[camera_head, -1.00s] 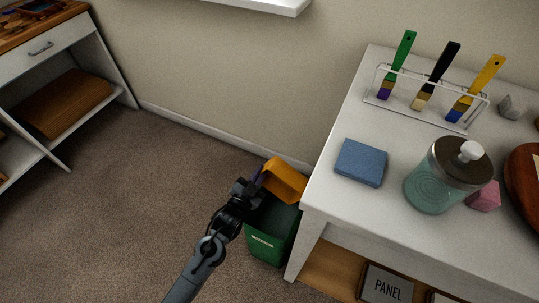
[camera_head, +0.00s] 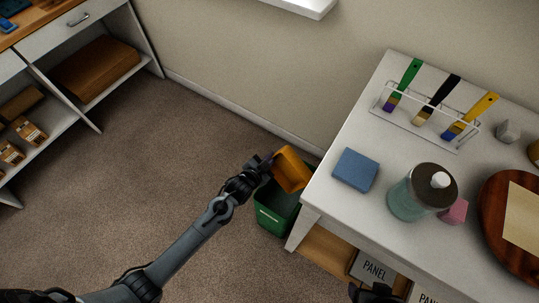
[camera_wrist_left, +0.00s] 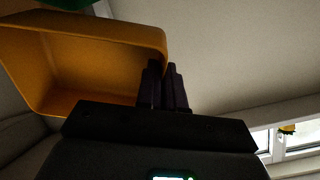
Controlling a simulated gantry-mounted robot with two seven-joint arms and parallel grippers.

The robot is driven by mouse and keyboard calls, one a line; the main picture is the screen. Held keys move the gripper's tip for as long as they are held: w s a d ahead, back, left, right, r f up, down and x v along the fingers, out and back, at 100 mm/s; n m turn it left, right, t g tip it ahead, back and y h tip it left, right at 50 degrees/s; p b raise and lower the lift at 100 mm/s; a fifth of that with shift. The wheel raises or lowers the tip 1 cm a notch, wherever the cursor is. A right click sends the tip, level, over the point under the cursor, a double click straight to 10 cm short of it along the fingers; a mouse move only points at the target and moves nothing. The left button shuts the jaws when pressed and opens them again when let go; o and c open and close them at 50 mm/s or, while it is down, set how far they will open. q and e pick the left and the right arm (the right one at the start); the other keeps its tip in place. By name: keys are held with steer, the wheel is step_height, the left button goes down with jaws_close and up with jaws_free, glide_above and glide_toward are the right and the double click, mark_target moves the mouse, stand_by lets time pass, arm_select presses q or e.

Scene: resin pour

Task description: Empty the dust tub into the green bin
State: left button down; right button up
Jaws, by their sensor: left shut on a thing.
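The dust tub (camera_head: 291,170) is orange and held tilted on its side above the green bin (camera_head: 277,219). The bin stands on the carpet against the white table's left side; the tub and my arm hide part of its mouth. My left gripper (camera_head: 266,167) is shut on the tub's edge. In the left wrist view the tub (camera_wrist_left: 100,75) is at the upper left, beside the dark fingers (camera_wrist_left: 165,85); the part of its inside that shows looks bare. A dark part of what looks like my right gripper (camera_head: 375,294) shows at the bottom edge, its jaws unclear.
The white table (camera_head: 330,205) stands right of the bin, with a blue sponge (camera_head: 356,170), a glass jar (camera_head: 408,197) and a brush rack (camera_head: 420,120). A shelf unit (camera_head: 150,52) stands at the left. The carpet between is clear.

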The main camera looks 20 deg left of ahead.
arm_select(q)
steer(key=g+p, duration=0.2)
steer(key=w+r+g+p, duration=0.1)
steer(key=g+p, duration=0.1)
steer(key=shift+w+d+r+g+y+p, duration=0.1)
steer(key=shift+w+r+g+y+p, duration=0.05)
steer(key=shift+g+y+p, duration=0.2)
steer(key=shift+w+d+g+p, duration=0.1)
steer(key=shift+w+g+p, duration=0.15)
steer(key=shift+g, duration=0.2)
steer(key=shift+w+g+y+p, duration=0.2)
steer(key=shift+g+y+p, duration=0.15)
steer(key=shift+g+p, duration=0.8)
steer(key=shift+w+f+g, duration=0.1)
steer(key=shift+f+g, duration=0.25)
steer(key=shift+f, duration=0.05)
steer(key=shift+w+d+f+g+y, duration=0.1)
steer(key=shift+w+f+g+y, duration=0.05)
steer(key=shift+g, duration=0.35)
steer(key=shift+w+f+g+y, duration=0.1)
steer(key=shift+g+y, duration=0.05)
steer(key=shift+g, duration=0.35)
steer(key=shift+w+f+g+b, duration=0.1)
steer(key=shift+f+g+b, duration=0.15)
steer(key=shift+g+b, duration=0.2)
steer(key=shift+g, duration=0.35)
steer(key=shift+w+f+b, duration=0.1)
steer(key=shift+b, duration=0.5)
steer(key=shift+g+b, duration=0.3)
steer(key=shift+g, duration=0.2)
